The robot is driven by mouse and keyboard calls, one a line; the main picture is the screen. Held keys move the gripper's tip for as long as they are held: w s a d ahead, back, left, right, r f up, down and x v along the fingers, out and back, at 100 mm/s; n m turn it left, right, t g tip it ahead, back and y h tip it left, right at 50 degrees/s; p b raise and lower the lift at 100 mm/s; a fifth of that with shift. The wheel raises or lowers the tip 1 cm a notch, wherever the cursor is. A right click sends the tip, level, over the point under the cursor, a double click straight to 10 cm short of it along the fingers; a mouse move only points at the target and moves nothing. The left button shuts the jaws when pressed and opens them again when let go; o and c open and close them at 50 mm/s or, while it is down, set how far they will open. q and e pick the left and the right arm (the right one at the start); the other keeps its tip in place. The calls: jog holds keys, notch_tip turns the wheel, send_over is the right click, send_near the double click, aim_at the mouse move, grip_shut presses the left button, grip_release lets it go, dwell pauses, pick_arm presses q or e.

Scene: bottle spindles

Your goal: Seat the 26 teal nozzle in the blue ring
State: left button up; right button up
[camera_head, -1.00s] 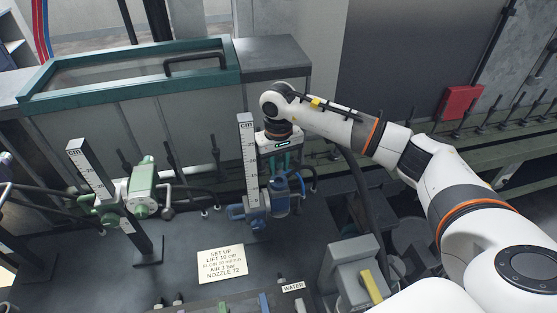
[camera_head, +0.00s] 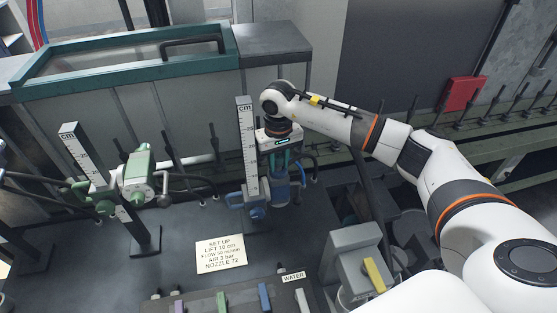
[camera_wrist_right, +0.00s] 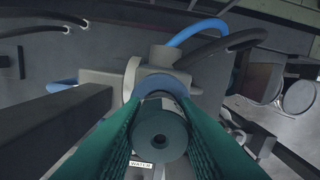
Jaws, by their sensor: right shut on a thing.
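My right gripper (camera_head: 281,163) is at the blue spindle unit (camera_head: 285,188) beside the middle ruler post, its fingers pointing down. In the right wrist view, its two teal fingers (camera_wrist_right: 160,112) are shut on the teal nozzle (camera_wrist_right: 160,132), a short round piece with a hole in its end face. The blue ring (camera_wrist_right: 160,82) shows as an arc just beyond the nozzle. The nozzle overlaps it in the picture, and I cannot tell whether they touch. In the head view the nozzle is hidden by the gripper. My left gripper is not in view.
A green spindle unit (camera_head: 140,178) with its own ruler post (camera_head: 88,160) stands to the left. A set-up card (camera_head: 221,254) lies on the dark bench. A rack with coloured pieces (camera_head: 222,300) is at the front; a grey machine (camera_head: 352,255) stands to its right.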

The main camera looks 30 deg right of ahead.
jog(key=o, duration=1.1)
jog(key=shift+s+f, duration=0.15)
jog(key=shift+f, duration=0.15)
jog(key=shift+c, duration=0.2)
jog(key=shift+r, duration=0.1)
jog(key=shift+r+b, duration=0.3)
jog(key=shift+r, duration=0.05)
notch_tip(320, 180, up, 11)
jog(key=b, duration=0.3)
jog(key=shift+a+b, duration=0.15)
jog(key=shift+b, duration=0.15)
jog(key=shift+r, duration=0.35)
